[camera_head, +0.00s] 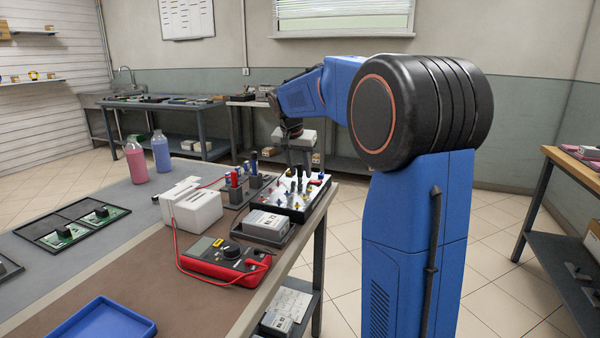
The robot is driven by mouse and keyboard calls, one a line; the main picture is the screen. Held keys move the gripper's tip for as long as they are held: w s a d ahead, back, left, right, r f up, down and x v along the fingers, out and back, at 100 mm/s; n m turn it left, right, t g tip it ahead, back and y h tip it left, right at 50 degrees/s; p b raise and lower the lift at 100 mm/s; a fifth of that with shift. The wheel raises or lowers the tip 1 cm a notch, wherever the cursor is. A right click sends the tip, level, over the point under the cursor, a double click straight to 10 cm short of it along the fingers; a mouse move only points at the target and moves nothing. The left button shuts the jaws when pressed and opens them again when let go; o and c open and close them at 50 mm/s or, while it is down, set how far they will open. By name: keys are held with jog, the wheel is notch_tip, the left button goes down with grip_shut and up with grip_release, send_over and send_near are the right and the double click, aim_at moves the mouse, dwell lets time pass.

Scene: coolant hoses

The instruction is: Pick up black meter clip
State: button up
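The red and black meter (216,258) lies near the right edge of the table. A red lead runs from it, around the white box (193,207), towards a small dark holder (236,195) with red and blue upright pieces. I cannot single out the black meter clip for sure. Small black upright pieces (299,178) stand on the white panel (283,203) behind the meter; they are too small to identify.
A grey box (266,225) sits in a dark tray beside the panel. A pink bottle (135,160) and a blue-violet bottle (161,152) stand at the far left. Green boards (65,235) lie in black frames. A blue tray (103,320) is in front. The brown mat's middle is clear.

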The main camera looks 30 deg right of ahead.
aim_at(300, 164)
grip_shut()
jog(key=shift+r, duration=0.1)
notch_tip(300, 164, up, 13)
dwell(1.1)
